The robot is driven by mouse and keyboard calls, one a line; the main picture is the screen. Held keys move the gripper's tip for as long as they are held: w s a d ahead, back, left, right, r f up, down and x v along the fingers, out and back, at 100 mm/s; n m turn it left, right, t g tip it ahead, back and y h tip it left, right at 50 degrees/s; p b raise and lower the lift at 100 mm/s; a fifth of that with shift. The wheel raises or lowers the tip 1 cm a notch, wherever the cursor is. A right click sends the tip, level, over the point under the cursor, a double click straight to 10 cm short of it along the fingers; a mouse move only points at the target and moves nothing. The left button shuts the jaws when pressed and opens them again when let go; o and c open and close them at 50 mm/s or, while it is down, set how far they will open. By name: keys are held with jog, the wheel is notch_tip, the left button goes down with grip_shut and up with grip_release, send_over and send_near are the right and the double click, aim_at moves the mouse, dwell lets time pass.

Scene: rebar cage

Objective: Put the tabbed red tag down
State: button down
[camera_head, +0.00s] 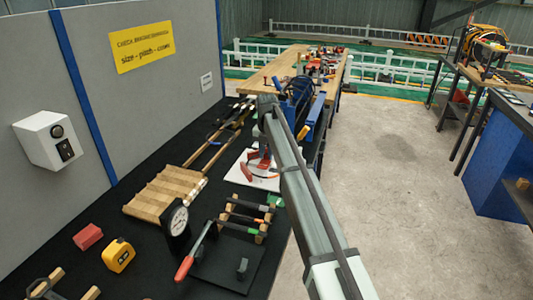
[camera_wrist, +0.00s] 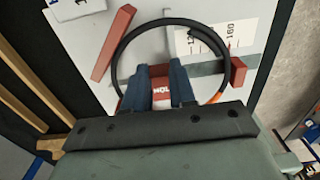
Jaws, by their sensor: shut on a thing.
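My gripper (camera_wrist: 163,76) is shut on a red tag (camera_wrist: 164,88) with white lettering, seen between its two dark fingers in the wrist view. The tag's tab cannot be made out. The gripper is above a white board (camera_wrist: 85,47), within the outline of a black ring (camera_wrist: 117,60). I cannot tell whether the tag touches the board. In the head view my arm hides much of the gripper, and the white board (camera_head: 236,176) shows beside it.
Red blocks (camera_wrist: 112,42) (camera_wrist: 239,72) lie on either side of the ring. A printed white card (camera_wrist: 208,38) is at its upper right. In the head view, a wooden slatted rack (camera_head: 160,195), a dial gauge (camera_head: 177,221) and a red-handled lever (camera_head: 190,258) stand nearby.

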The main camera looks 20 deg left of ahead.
jog(key=shift+f, duration=0.1)
jog(key=c, duration=0.9)
grip_release()
notch_tip(320, 180, up, 12)
jog(key=shift+r, duration=0.15)
